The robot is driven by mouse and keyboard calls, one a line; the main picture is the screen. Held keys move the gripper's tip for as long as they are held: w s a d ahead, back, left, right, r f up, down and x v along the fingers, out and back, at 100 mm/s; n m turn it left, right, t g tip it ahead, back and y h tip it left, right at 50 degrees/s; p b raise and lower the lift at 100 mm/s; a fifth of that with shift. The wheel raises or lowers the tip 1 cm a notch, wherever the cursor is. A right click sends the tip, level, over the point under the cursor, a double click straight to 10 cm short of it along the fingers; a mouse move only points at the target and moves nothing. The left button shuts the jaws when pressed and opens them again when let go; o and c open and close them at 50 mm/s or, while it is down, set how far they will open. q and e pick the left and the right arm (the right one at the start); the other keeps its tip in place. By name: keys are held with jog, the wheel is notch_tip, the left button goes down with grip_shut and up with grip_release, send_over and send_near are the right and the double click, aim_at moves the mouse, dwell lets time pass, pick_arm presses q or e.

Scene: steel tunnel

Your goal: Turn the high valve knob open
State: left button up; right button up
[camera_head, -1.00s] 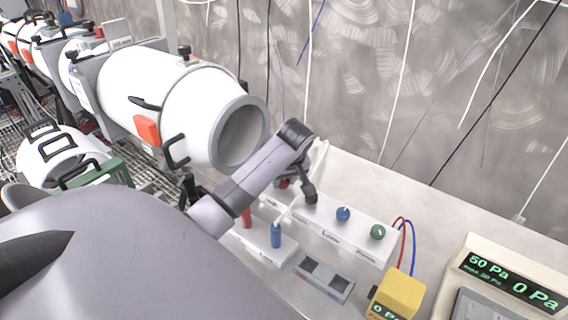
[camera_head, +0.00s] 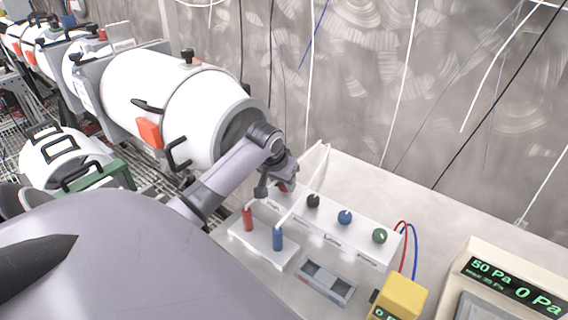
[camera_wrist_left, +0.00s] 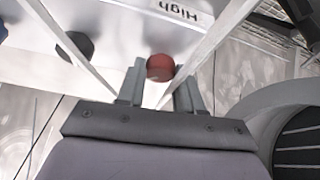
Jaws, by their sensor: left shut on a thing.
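The red high valve knob (camera_wrist_left: 160,68) sits on the white valve panel (camera_wrist_left: 125,18) beside the printed word "High". In the head view the knob (camera_head: 282,187) is mostly hidden behind my left gripper (camera_head: 286,180). In the left wrist view my left gripper (camera_wrist_left: 159,88) has a finger on each side of the red knob and is shut on it. How far the knob is turned cannot be seen. My right gripper is not in view.
Black (camera_head: 313,201), blue (camera_head: 345,217) and green (camera_head: 379,235) knobs stand along the same panel. In front are a white block (camera_head: 262,245) with red and blue levers, a switch box (camera_head: 325,283) and a yellow meter (camera_head: 403,294). A large white tube (camera_head: 150,85) is behind my arm.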

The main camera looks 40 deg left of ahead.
aim_at(272, 193)
pick_arm(q)
jog(key=m, duration=0.1)
jog(key=m+h, duration=0.1)
jog(key=m, duration=0.2)
jog(key=shift+a+m+h, duration=0.25)
jog(key=shift+m+h, duration=0.05)
jog(key=shift+h, duration=0.1)
jog(key=shift+w+a+m+h, duration=0.1)
jog(key=shift+m+h, duration=0.5)
jog(key=shift+m, duration=1.4)
jog(key=o, duration=1)
jog(key=shift+o, duration=0.2)
jog(key=v, duration=0.7)
jog(key=shift+r, duration=0.1)
